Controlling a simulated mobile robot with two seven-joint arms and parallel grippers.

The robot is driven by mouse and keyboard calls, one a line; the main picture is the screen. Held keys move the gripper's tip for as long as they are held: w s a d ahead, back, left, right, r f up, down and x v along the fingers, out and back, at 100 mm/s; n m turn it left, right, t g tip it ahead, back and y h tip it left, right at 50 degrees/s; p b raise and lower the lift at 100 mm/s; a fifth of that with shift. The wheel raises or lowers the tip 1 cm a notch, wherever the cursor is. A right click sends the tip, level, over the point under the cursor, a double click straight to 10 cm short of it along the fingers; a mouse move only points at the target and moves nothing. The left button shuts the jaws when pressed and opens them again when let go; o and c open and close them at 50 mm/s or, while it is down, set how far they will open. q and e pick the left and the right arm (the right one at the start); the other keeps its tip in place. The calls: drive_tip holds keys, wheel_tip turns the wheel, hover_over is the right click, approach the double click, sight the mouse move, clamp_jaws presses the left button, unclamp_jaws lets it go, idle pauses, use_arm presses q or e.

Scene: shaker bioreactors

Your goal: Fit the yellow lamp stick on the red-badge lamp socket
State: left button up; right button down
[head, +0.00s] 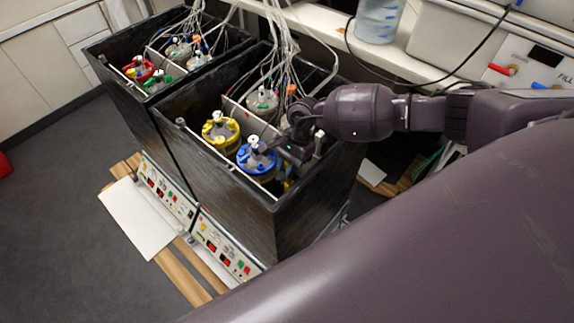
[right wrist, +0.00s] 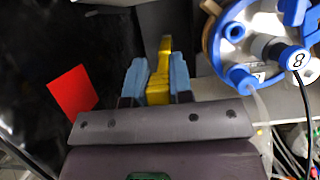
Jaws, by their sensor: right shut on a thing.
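My right gripper (right wrist: 158,82) shows its two blue finger pads closed around the yellow lamp stick (right wrist: 165,48) in the right wrist view. The stick's far end sticks out beyond the pads. A flat red badge (right wrist: 72,92) lies to the left of the fingers on a dark surface, apart from the stick. I cannot make out a socket shape beside it. In the head view the right gripper (head: 292,158) is down inside the front black tank, right beside the blue-capped vessel. A small bit of yellow shows below it. My left gripper is not in view.
The blue-capped vessel (right wrist: 262,40) stands close right of the fingers. A yellow-capped vessel (head: 220,131) is beside it in the front tank (head: 240,185). Tubes and cables (head: 285,50) hang over the tanks. A second tank (head: 120,90) stands behind, with red-capped and green-capped vessels.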

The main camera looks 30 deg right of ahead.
drive_tip(key=shift+f, duration=0.15)
idle(0.6)
drive_tip(key=shift+f+b, duration=0.3)
drive_tip(key=shift+f, duration=0.15)
idle(0.3)
drive_tip(key=c, duration=0.9)
unclamp_jaws()
